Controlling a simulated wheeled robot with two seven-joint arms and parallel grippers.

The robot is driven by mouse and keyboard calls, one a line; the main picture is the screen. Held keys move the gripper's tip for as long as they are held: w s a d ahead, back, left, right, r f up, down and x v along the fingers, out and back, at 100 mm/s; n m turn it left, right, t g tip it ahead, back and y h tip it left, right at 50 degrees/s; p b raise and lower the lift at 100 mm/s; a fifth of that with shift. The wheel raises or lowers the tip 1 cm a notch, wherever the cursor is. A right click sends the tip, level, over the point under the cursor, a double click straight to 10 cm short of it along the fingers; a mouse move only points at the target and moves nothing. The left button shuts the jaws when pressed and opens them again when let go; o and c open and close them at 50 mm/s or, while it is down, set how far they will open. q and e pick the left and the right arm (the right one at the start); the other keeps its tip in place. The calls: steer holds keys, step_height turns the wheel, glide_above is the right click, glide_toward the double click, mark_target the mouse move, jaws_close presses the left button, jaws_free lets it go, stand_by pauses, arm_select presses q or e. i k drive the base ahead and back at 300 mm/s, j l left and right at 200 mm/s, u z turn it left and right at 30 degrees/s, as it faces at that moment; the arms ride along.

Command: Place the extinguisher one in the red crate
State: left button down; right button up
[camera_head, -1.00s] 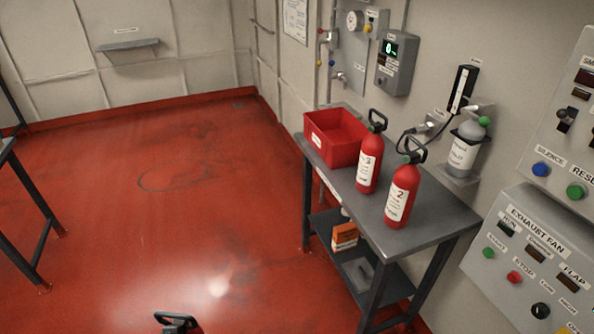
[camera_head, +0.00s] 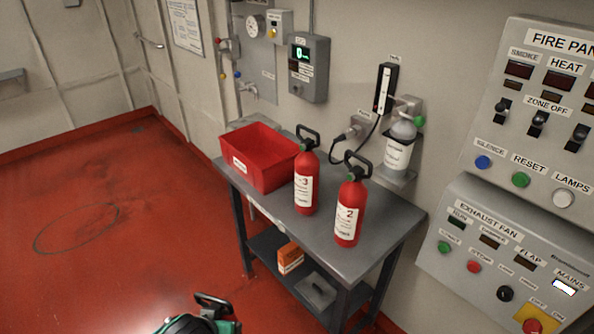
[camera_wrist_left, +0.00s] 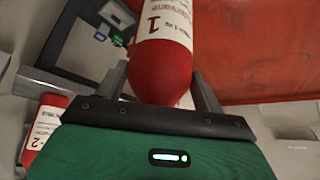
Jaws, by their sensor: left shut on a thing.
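Extinguisher one (camera_wrist_left: 163,58), a red cylinder with a white label marked 1, is between the fingers of my left gripper (camera_wrist_left: 162,88) in the left wrist view. The gripper is shut on it. In the head view my left gripper (camera_head: 195,326) shows only at the bottom edge, with the extinguisher's black handle (camera_head: 213,300) beside it; most of the bottle is out of frame. The red crate (camera_head: 250,172) stands on the far left end of the grey bench, ahead of my gripper. The visible part of its inside looks empty. My right gripper is not in view.
Extinguishers three (camera_head: 306,185) and two (camera_head: 349,212) stand upright on the grey bench (camera_head: 385,225), to the right of the crate. An orange box (camera_head: 290,258) lies on the lower shelf. Control panels (camera_head: 520,260) cover the right wall. The floor left of the bench is clear.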

mark_target(262, 166)
steer(key=i+j+z, duration=0.15)
steer(key=j+z, duration=0.2)
steer(key=i+j+z, duration=0.1)
steer(key=j+z, duration=0.55)
steer(key=i, duration=0.05)
